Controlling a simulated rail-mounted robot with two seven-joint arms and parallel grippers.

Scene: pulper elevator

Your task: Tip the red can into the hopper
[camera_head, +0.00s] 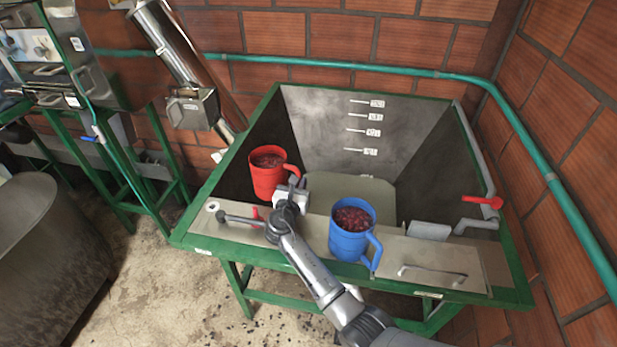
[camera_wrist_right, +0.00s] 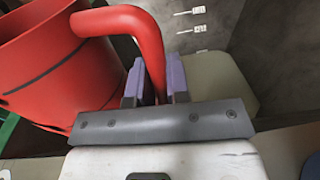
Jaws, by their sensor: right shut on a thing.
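The red can (camera_head: 267,177) is full of dark red fruit and looks upright, over the left side of the hopper near its front edge. My right gripper (camera_head: 292,190) is shut on the can's handle; in the right wrist view the two purple-grey pads of the gripper (camera_wrist_right: 155,85) sit on either side of the red handle (camera_wrist_right: 146,42). The red can's wall (camera_wrist_right: 40,65) fills the left of that view. The hopper (camera_head: 340,130) is a grey metal tank with a green rim and level marks on its back wall. My left gripper is not in view.
A blue can (camera_head: 349,241) of red fruit stands on the hopper's front ledge, right of my right arm. A red-handled valve (camera_head: 483,201) is at the right wall. A slanted metal tube (camera_head: 178,55) rises behind left. The hopper's middle is open.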

